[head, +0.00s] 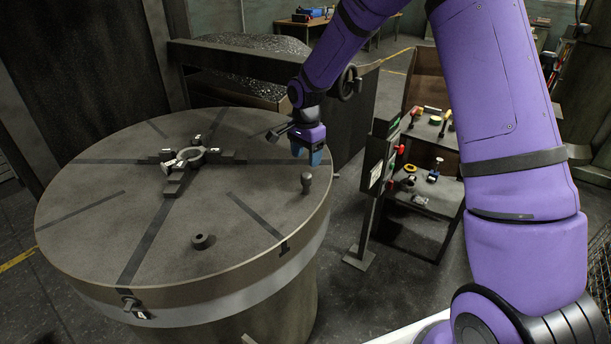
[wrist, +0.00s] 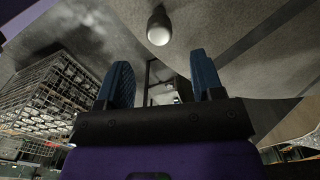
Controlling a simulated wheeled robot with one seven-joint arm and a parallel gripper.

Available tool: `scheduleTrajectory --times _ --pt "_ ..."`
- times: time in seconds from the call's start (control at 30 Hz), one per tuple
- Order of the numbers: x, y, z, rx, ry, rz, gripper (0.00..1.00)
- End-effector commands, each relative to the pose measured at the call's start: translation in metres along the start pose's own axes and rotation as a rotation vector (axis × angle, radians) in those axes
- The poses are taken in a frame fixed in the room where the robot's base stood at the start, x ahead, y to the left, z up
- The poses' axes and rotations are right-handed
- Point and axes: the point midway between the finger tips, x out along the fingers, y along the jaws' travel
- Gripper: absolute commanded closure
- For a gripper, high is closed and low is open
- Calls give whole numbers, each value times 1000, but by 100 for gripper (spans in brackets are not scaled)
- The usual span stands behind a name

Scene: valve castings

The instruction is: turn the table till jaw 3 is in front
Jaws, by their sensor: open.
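The round grey table (head: 90,225) has dark radial slots and a chuck (head: 185,160) of stepped jaws around a ring at its centre. Small white tags sit on the jaws, too small to read. An upright knob (head: 306,183) stands near the table's right edge; a knob also shows in the wrist view (wrist: 159,25), ahead of the fingers. My gripper (head: 312,158) is open above the right edge, behind the knob and apart from it. Its blue fingers (wrist: 162,80) hold nothing.
A control post (head: 378,165) with buttons stands close to the right of the table, beside a tool bench (head: 432,185). A bin of dark chips (head: 245,60) is behind. The floor at front left is clear.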

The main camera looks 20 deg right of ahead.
Motion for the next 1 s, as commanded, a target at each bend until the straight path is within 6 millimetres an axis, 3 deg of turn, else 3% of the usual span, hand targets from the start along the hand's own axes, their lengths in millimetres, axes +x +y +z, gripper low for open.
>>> scheduleTrajectory --times 0.2,0.4,0.87,1.0 --pt "41 1 0 -1 -1 4 39" --pt "65 0 0 -1 0 1 39" --pt "76 0 0 -2 1 0 39" --pt "75 0 0 -1 1 0 71"
